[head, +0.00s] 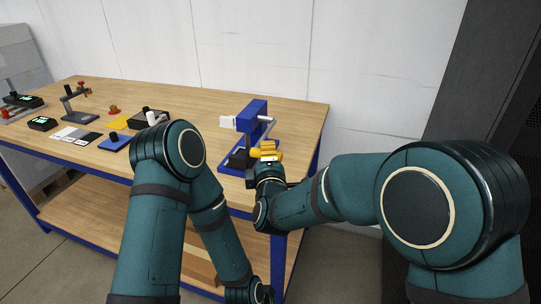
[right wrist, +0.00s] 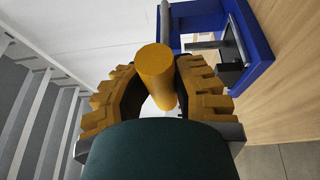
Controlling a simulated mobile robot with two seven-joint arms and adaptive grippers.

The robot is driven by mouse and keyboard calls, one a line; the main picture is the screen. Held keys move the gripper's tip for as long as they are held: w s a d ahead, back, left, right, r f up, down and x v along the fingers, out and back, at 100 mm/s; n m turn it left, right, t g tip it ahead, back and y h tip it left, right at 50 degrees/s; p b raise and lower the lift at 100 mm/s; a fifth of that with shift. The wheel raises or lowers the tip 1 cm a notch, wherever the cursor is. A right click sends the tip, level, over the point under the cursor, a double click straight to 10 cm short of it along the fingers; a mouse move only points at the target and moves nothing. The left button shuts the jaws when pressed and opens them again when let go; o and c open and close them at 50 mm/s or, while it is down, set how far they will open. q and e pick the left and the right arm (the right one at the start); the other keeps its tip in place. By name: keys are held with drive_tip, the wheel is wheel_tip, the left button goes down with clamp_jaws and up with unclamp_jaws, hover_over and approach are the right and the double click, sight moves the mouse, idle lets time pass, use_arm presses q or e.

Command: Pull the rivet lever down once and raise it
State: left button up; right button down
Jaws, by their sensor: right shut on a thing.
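The blue rivet press (head: 252,112) stands near the right end of the workbench. Its grey lever (head: 264,130) comes off the right side of the head and slopes down toward my right gripper. My right gripper (head: 266,154) is at the lever's end, in front of the press. In the right wrist view the yellow toothed fingers of this gripper (right wrist: 158,95) are closed around the orange cylindrical lever handle (right wrist: 156,72). The blue press frame (right wrist: 256,50) shows behind it at the upper right. My left arm hangs down in front of the bench, and its fingers are out of frame.
The wooden workbench (head: 190,93) has blue legs and a lower shelf. A blue pad (head: 115,142), a grey stand (head: 77,108), a small black device (head: 42,123) and colour cards (head: 75,134) lie on its left part. A dark cabinet (head: 461,90) stands at the right.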

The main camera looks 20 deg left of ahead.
drive_tip(key=shift+s+a+f, duration=0.1)
drive_tip(key=shift+s+f, duration=0.05)
drive_tip(key=shift+f, duration=0.15)
drive_tip(key=c, duration=0.7)
unclamp_jaws()
drive_tip(key=shift+r, duration=0.1)
drive_tip(key=shift+c, duration=0.2)
drive_tip(key=v, duration=1.2)
